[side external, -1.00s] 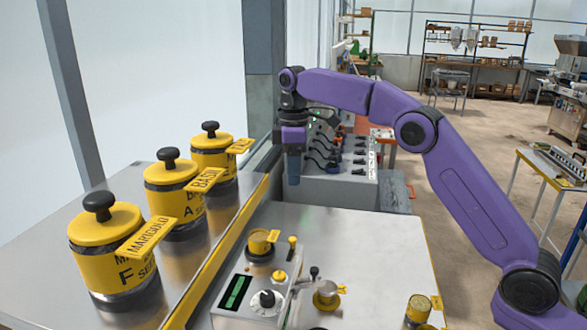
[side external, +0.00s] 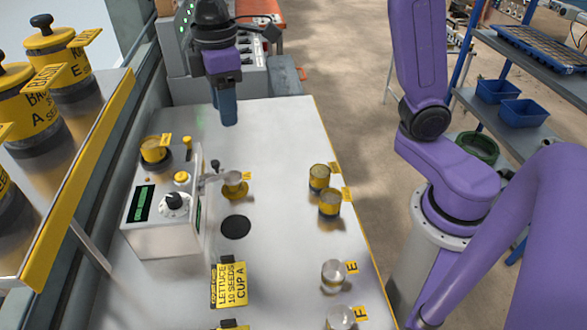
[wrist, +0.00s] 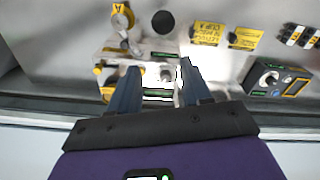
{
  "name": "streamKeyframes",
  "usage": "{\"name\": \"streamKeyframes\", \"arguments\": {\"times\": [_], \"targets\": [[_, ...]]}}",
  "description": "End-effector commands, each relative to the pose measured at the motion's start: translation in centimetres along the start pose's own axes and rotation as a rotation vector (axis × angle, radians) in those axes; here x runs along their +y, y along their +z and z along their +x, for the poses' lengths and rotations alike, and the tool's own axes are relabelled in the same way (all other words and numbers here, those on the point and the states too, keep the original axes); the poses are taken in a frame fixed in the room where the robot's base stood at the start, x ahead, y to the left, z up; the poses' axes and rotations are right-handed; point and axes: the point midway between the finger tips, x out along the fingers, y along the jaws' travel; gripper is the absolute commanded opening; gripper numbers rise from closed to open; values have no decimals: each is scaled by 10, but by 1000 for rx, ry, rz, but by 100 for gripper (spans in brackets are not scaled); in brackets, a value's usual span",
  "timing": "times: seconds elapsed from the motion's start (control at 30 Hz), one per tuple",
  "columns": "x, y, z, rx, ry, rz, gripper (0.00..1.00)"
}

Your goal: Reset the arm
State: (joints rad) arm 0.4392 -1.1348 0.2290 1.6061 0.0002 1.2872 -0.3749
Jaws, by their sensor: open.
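My gripper (side external: 227,108) hangs fingers-down above the far end of the light work table (side external: 290,125). In the wrist view my gripper (wrist: 152,82) shows two dark blue fingers spread apart, with nothing between them but the seeder device further below. No object is held. In the side external view the fingers line up one behind the other, so the gap is hidden there. My purple arm rises from a round base at the right of the table.
A seeder box (side external: 160,215) with a dial stands left of a dark round spot (side external: 236,227). A small cup (side external: 233,185) sits by its spout. Several cups line the right edge, including one tagged E (side external: 333,273). A lettuce card (side external: 229,286) stands nearer. Yellow-lidded jars (side external: 58,60) fill the left shelf.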

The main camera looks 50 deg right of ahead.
Motion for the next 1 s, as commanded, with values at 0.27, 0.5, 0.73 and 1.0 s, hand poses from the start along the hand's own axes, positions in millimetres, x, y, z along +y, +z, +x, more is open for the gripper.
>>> {"name": "streamKeyframes", "arguments": {"times": [0.27, 0.5, 0.73, 1.0], "targets": [[-75, 82, 24, 6, -3, -14, 48], [-124, 163, 53, 12, -6, -22, 48], [-146, 213, 74, 14, -8, -26, 48], [-149, 222, 79, 13, -9, -26, 48]]}}
